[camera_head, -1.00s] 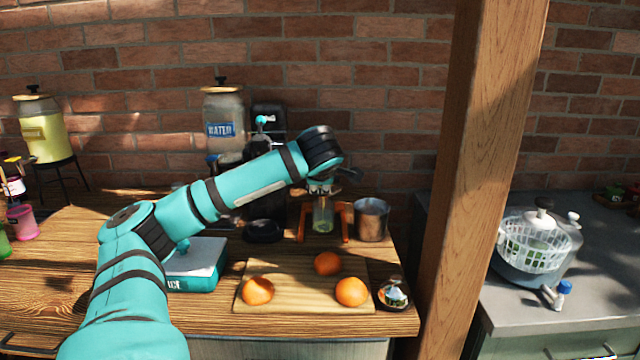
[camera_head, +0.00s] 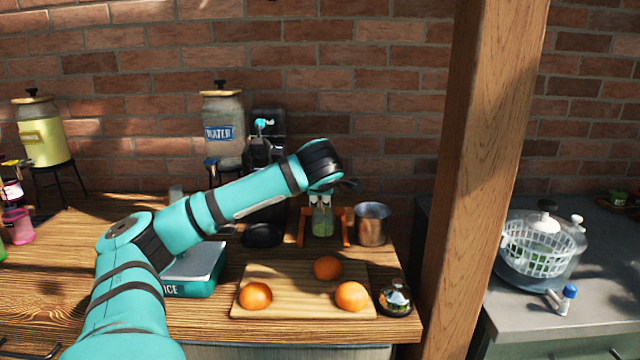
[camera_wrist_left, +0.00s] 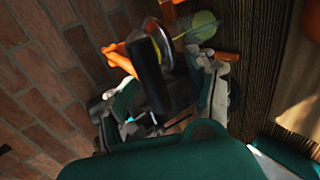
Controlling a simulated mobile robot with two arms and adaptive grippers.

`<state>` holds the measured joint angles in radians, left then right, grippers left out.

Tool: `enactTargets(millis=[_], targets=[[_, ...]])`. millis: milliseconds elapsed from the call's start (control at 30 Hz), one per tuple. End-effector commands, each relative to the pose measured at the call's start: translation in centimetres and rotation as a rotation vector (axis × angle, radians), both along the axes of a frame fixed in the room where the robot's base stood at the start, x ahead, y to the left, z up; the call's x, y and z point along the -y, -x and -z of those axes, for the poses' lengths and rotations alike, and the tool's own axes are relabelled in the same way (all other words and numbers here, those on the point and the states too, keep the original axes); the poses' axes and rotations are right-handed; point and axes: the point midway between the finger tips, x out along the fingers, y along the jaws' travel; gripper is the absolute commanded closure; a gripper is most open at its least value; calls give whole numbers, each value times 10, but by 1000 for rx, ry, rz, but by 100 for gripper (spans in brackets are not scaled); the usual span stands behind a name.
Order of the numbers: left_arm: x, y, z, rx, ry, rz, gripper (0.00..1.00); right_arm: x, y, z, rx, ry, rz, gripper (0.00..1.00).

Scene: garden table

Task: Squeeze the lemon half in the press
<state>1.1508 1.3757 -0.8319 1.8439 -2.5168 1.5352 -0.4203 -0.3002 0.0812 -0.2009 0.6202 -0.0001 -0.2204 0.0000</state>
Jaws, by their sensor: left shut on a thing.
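The press stands at the back of the wooden counter, with an orange frame (camera_head: 302,228) around a glass (camera_head: 322,222) with something green in it. In the left wrist view the orange frame (camera_wrist_left: 122,58), a black lever handle (camera_wrist_left: 150,75) and a metal cup part beside it show. My left gripper (camera_head: 321,200) is above the glass at the press, pointing down. In the wrist view its fingers (camera_wrist_left: 165,100) lie on both sides of the black handle, shut on it. The lemon half is not visible; the press head and gripper hide that spot. My right gripper is not in view.
A metal cup (camera_head: 371,224) stands close right of the press. A teal scale (camera_head: 195,270) is left. A wooden post (camera_head: 480,180) rises at the right.

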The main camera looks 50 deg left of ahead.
Motion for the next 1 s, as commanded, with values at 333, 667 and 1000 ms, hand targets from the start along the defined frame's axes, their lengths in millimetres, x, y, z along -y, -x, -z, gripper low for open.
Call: enactTargets(millis=[333, 667, 1000], targets=[[7, 6, 3, -20, 5, 0, 55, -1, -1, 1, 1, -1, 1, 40], [52, 42, -38, -5, 0, 5, 55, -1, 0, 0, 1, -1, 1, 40], [79, 67, -64, -1, -2, 1, 55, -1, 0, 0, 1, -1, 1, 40]])
